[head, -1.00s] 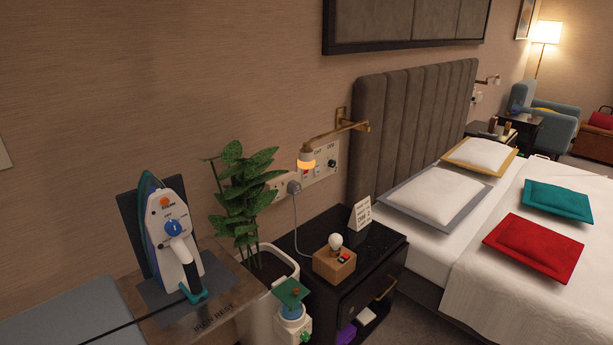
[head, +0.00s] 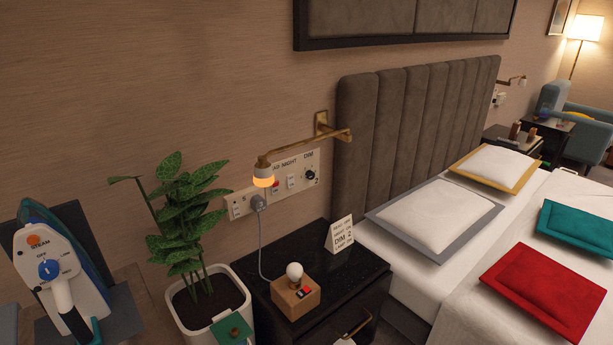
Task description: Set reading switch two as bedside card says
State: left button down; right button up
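The white wall switch panel (head: 299,192) is above the nightstand, left of the headboard. It carries small rocker switches, one with a red mark (head: 291,182), and a black dimmer knob (head: 310,173) at its right end. Labels above read partly "NIGHT" and "DIM"; the reading label is partly hidden by the lamp head. The bedside card (head: 341,235) stands upright on the nightstand; I make out "DIM 2", and its other lines are too small to read surely. Neither of my grippers is in view.
A brass wall lamp (head: 284,152) with a lit head (head: 263,178) hangs before the panel. A plug and cord (head: 259,203) run down to a wooden bulb box (head: 295,297) on the nightstand (head: 350,275). A potted plant (head: 190,215) and an iron (head: 60,270) stand left.

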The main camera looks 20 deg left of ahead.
aim_at(275, 186)
jog(key=i+l, duration=0.65)
jog(key=i+l+u, duration=0.1)
jog(key=i+l, duration=0.5)
jog(key=l, duration=0.2)
